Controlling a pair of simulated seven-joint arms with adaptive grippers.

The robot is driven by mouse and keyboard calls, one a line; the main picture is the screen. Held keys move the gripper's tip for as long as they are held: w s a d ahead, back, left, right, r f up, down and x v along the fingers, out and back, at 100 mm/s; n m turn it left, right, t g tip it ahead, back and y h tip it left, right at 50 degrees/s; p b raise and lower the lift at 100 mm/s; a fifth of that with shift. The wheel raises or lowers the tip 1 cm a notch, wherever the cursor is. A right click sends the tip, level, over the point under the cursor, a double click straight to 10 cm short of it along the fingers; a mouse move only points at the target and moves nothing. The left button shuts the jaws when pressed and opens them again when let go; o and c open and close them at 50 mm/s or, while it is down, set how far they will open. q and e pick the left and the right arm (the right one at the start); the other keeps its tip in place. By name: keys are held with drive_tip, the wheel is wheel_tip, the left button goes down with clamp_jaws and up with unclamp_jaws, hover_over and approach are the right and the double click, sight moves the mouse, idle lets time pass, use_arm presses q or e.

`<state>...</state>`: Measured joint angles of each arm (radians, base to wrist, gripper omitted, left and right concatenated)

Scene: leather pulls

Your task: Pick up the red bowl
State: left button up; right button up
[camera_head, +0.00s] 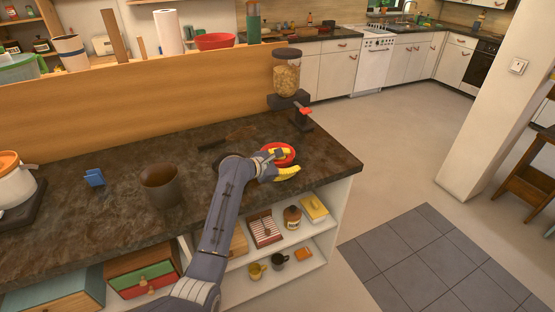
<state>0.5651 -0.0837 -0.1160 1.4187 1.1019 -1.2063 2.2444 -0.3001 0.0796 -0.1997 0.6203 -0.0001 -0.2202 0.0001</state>
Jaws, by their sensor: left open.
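A red bowl (291,159) sits on the dark stone counter near its right end, partly hidden by my left gripper. My left gripper (279,155) is open at the left side of this bowl, its fingers over or against it; I cannot tell whether they touch. A yellow piece shows by the fingers at the bowl. A yellow banana (288,173) lies just in front of the bowl, close to the gripper. Another red bowl (215,41) stands on the upper ledge behind the wooden panel, far from the gripper. My right gripper is out of view.
A brown pot (161,187) and a blue holder (94,178) stand left on the counter (115,215). A dispenser (287,78) stands behind the bowl. A white pot (14,182) is far left. Open shelves lie below; the counter's right edge is near.

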use_arm(q)
drive_tip(key=shift+c, duration=0.2)
clamp_jaws()
drive_tip(key=shift+r, duration=0.15)
idle(0.4)
